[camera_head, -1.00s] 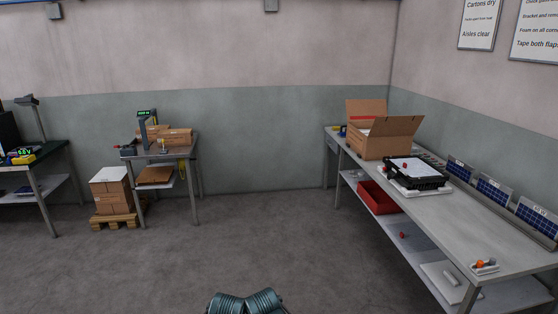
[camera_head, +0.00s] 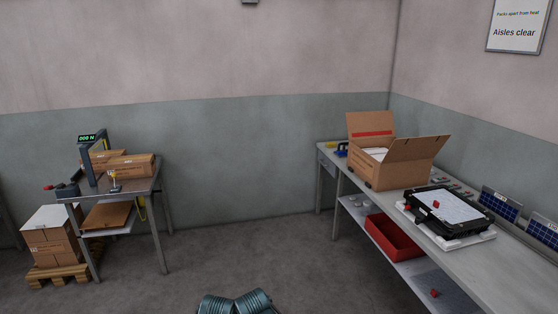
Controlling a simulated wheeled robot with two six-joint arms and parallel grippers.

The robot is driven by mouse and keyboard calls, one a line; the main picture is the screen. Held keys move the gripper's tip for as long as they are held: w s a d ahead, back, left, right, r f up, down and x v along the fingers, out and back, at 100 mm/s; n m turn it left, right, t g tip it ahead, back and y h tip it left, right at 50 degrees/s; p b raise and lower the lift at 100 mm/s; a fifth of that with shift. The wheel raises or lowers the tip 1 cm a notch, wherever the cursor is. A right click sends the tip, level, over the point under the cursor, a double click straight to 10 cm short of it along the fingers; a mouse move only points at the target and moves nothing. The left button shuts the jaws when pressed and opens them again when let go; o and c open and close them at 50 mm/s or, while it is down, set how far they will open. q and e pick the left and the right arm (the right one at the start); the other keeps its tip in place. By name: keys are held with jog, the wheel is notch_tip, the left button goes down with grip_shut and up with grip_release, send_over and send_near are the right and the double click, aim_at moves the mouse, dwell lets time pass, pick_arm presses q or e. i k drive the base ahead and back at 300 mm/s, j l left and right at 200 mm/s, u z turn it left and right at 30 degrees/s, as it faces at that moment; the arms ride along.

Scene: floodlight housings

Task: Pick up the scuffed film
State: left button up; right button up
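A white sheet (camera_head: 450,206), possibly the scuffed film, lies on top of a black floodlight housing (camera_head: 444,226) on the right bench. A small red object (camera_head: 436,204) sits on the sheet's left part. The housing rests on white foam (camera_head: 410,217). I cannot make out scuffs at this distance. Neither gripper shows in the head view; only ribbed grey-green parts, which may be mine, show at the bottom edge.
An open carton (camera_head: 410,172) stands behind the housing on the long bench (camera_head: 478,256). A red bin (camera_head: 392,240) sits on its lower shelf. At left are a small table (camera_head: 150,186) with cartons and a loaded pallet (camera_head: 58,272). The floor between is clear.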

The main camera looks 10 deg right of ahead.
aim_at(450, 208)
jog(key=i+z, duration=0.35)
jog(key=i+j+z, duration=0.15)
jog(key=i+z, duration=0.2)
jog(key=i, duration=0.15)
jog(key=i+j+z, duration=0.45)
jog(key=i+z, duration=0.2)
jog(key=z, duration=0.15)
jog(key=i+j+z, duration=0.2)
jog(key=z, duration=0.3)
jog(key=i+j+z, duration=0.55)
jog(key=j+z, duration=0.35)
jog(key=i+j+z, duration=0.2)
jog(key=j+z, duration=0.15)
jog(key=j, duration=0.3)
jog(key=i+j+z, duration=0.2)
jog(key=j, duration=0.15)
jog(key=i+j, duration=0.25)
jog(key=i, duration=0.05)
